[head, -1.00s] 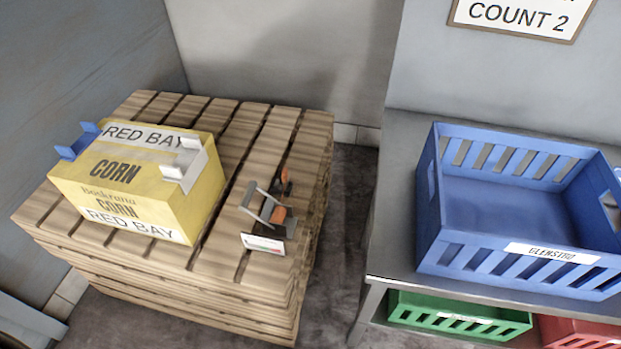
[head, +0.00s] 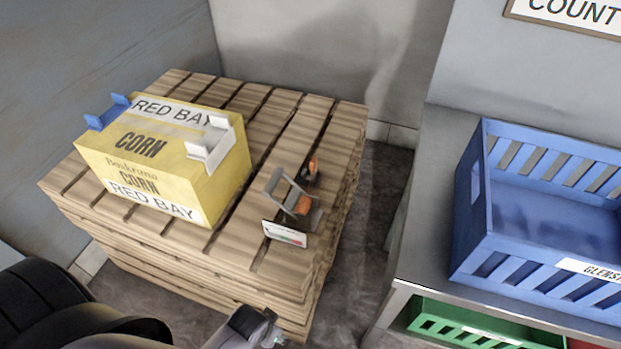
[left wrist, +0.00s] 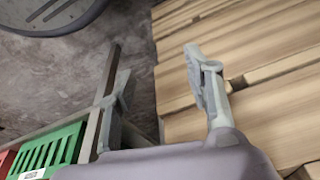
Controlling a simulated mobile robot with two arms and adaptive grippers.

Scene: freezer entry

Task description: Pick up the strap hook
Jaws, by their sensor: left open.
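On the wooden pallet stack, a small grey metal stand (head: 277,183) with a white label card (head: 284,234) holds an orange-and-dark piece (head: 303,205). A second orange-and-black item (head: 312,170) sits just behind it. I cannot tell which of these is the strap hook. My left gripper (head: 268,328) is at the bottom of the head view, in front of the pallet and short of the stand. The left wrist view shows its two fingers (left wrist: 157,65) apart with nothing between them, near the pallet edge. The right gripper is not in view.
A yellow corn carton (head: 165,160) with blue and white corner pieces sits on the pallet stack (head: 335,135), left of the stand. To the right, a grey table (head: 425,240) bears a blue crate (head: 475,235), with a green crate (head: 460,330) below. Floor shows between pallet and table.

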